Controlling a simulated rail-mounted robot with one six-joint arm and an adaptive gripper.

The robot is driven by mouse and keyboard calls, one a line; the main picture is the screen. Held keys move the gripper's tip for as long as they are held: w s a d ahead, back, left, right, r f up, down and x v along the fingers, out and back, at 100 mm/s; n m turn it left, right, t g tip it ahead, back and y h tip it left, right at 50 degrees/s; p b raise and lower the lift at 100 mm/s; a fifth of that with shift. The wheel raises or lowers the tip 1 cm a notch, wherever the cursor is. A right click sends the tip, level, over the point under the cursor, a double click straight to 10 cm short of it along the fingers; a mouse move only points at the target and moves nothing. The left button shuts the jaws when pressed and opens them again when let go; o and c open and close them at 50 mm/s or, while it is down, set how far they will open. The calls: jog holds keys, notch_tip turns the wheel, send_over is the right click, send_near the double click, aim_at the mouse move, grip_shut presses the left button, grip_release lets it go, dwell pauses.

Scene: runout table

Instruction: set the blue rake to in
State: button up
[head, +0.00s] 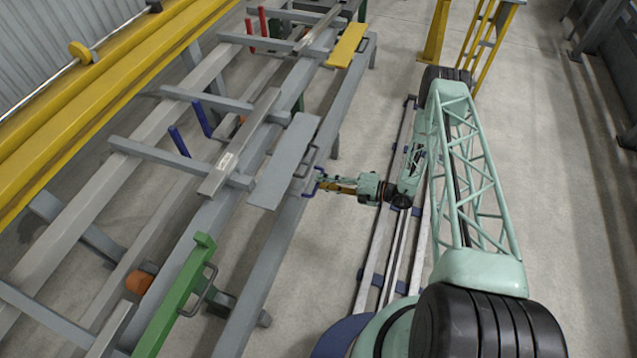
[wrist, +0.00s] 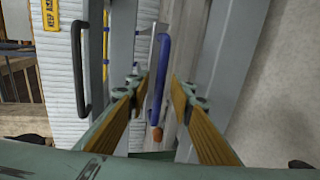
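Two slanted blue prongs (head: 178,140) stand among the crossbars of the runout table in the head view. A grey plate (head: 285,160) with a dark handle at its right edge lies nearer me. My gripper (head: 322,184) is just right of that plate, at the table's near side. In the wrist view its two brown fingers (wrist: 160,88) are spread apart. A blue bar (wrist: 162,75) shows in the gap between them, with clear space on both sides; I cannot tell how far beyond the tips it lies. Nothing is held.
A green plate (head: 175,300) with a handle lies at the lower left. A yellow plate (head: 347,45) and red prongs (head: 250,35) are farther up. A black handle (wrist: 80,65) stands left of the fingers in the wrist view.

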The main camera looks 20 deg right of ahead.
jog(key=shift+x, duration=1.05)
jog(key=shift+c, duration=0.7)
grip_shut()
